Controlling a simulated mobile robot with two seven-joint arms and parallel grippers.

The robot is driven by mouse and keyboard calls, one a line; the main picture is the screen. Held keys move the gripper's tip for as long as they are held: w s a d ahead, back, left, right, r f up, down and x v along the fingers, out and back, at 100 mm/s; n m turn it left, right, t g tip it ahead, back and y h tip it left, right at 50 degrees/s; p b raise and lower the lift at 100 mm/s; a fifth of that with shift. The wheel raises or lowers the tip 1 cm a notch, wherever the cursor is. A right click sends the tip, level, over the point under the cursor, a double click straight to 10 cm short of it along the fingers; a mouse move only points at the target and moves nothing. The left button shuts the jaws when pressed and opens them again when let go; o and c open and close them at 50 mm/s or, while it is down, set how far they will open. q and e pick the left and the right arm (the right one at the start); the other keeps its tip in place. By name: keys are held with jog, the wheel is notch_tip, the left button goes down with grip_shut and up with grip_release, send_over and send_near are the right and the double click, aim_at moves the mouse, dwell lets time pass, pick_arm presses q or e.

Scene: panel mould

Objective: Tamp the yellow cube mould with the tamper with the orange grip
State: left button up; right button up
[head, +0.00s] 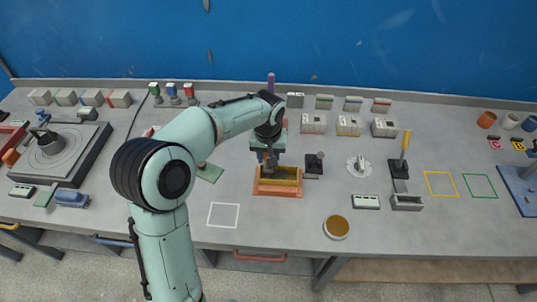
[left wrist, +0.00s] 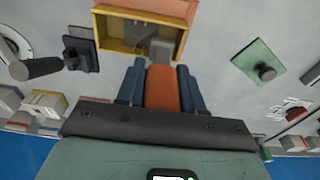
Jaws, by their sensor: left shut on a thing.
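My left gripper (head: 268,152) reaches over the middle of the table and is shut on the orange grip (left wrist: 167,88) of a tamper, seen between its blue fingers (left wrist: 158,85) in the left wrist view. The tamper's grey foot (left wrist: 163,45) is over or inside the open yellow mould (left wrist: 104,30); whether it touches the fill cannot be told. In the head view the yellow mould (head: 293,171) stands against an orange mould (head: 278,190) on its near side. The arm and gripper partly hide the tamper there. My right gripper is not in view.
A dark-handled tool (head: 314,163) stands just right of the moulds. A green float (head: 210,172) lies to their left. A white outlined square (head: 223,215) and a round brown-filled dish (head: 336,227) are nearer the front edge. Small blocks line the back.

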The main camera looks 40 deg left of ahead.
pick_arm(q)
jog(key=shift+f+b, duration=0.85)
jog(key=shift+f, duration=0.85)
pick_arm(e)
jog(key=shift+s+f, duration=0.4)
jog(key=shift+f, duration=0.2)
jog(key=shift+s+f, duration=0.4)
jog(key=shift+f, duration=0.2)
pick_arm(q)
jog(key=shift+r, duration=0.1)
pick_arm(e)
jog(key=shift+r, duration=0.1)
pick_arm(q)
jog(key=shift+w+r+p, duration=0.1)
jog(key=shift+r+p, duration=0.95)
jog(key=shift+r, duration=0.7)
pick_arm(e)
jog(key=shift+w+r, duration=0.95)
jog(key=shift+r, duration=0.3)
pick_arm(q)
jog(key=shift+r, duration=0.45)
jog(key=shift+r+p, duration=1.7)
jog(key=shift+r, duration=1.45)
jog(key=shift+f, duration=0.15)
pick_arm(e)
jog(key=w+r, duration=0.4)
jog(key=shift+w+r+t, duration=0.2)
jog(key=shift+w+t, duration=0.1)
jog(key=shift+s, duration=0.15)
